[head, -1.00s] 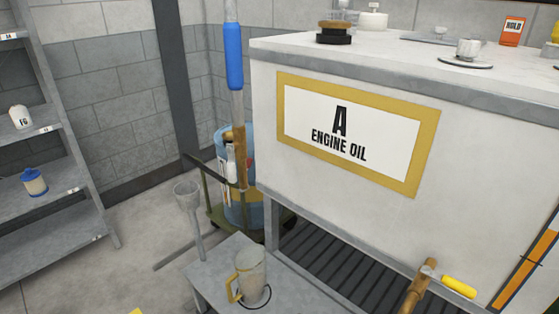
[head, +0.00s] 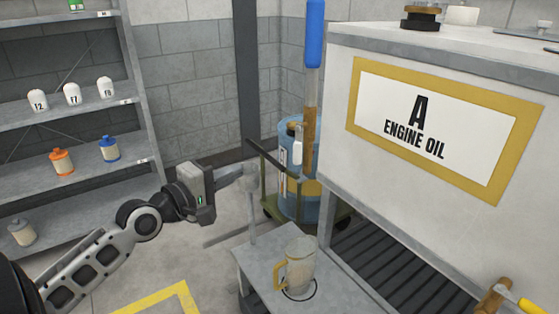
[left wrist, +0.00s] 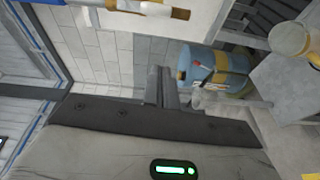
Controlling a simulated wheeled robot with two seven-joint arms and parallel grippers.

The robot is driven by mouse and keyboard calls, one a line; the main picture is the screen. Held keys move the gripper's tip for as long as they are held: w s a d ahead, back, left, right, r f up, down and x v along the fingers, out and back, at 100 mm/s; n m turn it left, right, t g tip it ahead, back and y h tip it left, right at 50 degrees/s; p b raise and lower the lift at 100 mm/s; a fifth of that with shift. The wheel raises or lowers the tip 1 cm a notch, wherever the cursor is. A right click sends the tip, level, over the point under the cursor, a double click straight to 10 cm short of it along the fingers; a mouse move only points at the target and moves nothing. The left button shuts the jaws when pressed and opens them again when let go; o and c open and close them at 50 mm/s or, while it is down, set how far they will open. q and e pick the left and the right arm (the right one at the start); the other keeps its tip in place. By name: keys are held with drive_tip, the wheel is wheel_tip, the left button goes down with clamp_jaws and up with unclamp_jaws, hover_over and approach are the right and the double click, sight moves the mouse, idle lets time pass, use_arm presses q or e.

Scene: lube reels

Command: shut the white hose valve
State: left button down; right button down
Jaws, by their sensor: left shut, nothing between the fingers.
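In the head view a small white piece (head: 297,151), which looks like the white hose valve's lever, hangs beside the brass-coloured upright pipe (head: 310,140) in front of a blue drum. Whether it is open or shut is too small to tell. My right gripper is out of view.
The white engine oil tank (head: 345,180) fills the right. A yellow-handled tap (head: 530,306) is at its lower front. A jug (head: 300,265) stands on a low grey table (head: 255,262). Shelves (head: 140,100) with bottles stand at left. Floor shows between shelves and table.

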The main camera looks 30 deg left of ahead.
sight(298, 145)
use_arm(q)
drive_tip(key=shift+w+a+r+n, duration=0.1)
drive_tip(key=shift+a+r+n, duration=0.1)
drive_tip(key=shift+r, duration=0.25)
drive_tip(key=shift+a+r+n, duration=0.1)
drive_tip(key=shift+r+n, duration=0.1)
drive_tip(key=shift+r, duration=0.2)
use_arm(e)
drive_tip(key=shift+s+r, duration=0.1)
use_arm(q)
drive_tip(key=w+d+p, duration=0.2)
drive_tip(key=w+d, duration=0.3)
drive_tip(key=w, duration=0.5)
drive_tip(key=shift+w+d+p, duration=0.15)
drive_tip(key=shift+d+p, duration=0.1)
drive_tip(key=shift+p, duration=0.15)
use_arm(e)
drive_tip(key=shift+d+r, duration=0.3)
